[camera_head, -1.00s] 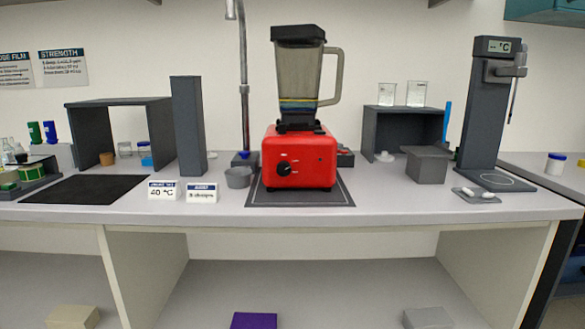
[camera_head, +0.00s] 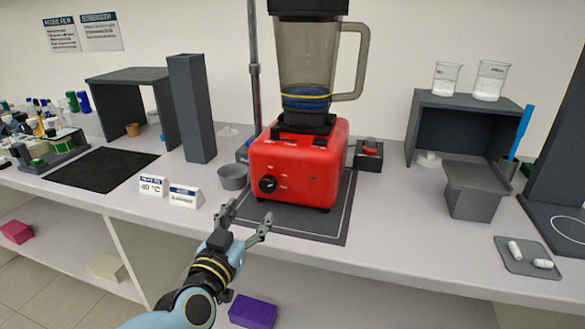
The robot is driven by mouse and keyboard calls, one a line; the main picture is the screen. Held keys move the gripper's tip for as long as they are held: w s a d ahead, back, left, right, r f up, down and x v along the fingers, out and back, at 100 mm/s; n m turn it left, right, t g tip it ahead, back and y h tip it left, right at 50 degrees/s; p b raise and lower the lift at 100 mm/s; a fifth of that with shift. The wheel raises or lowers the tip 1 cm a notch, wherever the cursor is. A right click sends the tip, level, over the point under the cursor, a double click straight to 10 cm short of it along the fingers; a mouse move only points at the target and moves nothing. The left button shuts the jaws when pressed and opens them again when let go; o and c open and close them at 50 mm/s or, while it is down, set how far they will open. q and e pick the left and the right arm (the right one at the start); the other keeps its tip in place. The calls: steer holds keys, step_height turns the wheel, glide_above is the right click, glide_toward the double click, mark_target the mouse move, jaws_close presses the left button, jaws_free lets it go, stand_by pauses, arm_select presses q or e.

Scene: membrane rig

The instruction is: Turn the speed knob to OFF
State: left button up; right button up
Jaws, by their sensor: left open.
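The speed knob (camera_head: 268,184) is a round black dial with a light pointer mark, on the left of the front face of the red blender base (camera_head: 314,172). Small labels sit around it, too small to read. The clear jug (camera_head: 304,72) with a black lid stands on the base, with dark blue and a yellow band low in it. My left gripper (camera_head: 248,217) is in front of and below the knob, open and empty, its two fingers spread toward the blender. It looks apart from the knob. My right gripper is not in view.
A grey cup (camera_head: 232,178) stands close left of the blender, with two label cards (camera_head: 185,197) further left. A dark mat (camera_head: 315,222) lies under the blender. A grey bin (camera_head: 471,190) and a tray with white pieces (camera_head: 527,257) are at right. The counter between is clear.

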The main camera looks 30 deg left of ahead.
mark_target(266, 186)
arm_select(q)
steer(key=shift+w+a+r, duration=0.15)
steer(key=shift+w+a, duration=0.15)
steer(key=shift+w, duration=0.25)
steer(key=shift+w+a+r, duration=0.1)
steer(key=shift+w+a, duration=0.15)
steer(key=shift+w, duration=0.3)
steer(key=b+x, duration=0.1)
steer(key=x, duration=0.6)
steer(key=shift+w+f, duration=0.1)
steer(key=shift+f, duration=0.1)
steer(key=shift+w, duration=0.45)
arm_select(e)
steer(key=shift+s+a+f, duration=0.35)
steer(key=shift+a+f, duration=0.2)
arm_select(q)
steer(key=shift+c, duration=1.4)
steer(key=c, duration=0.9)
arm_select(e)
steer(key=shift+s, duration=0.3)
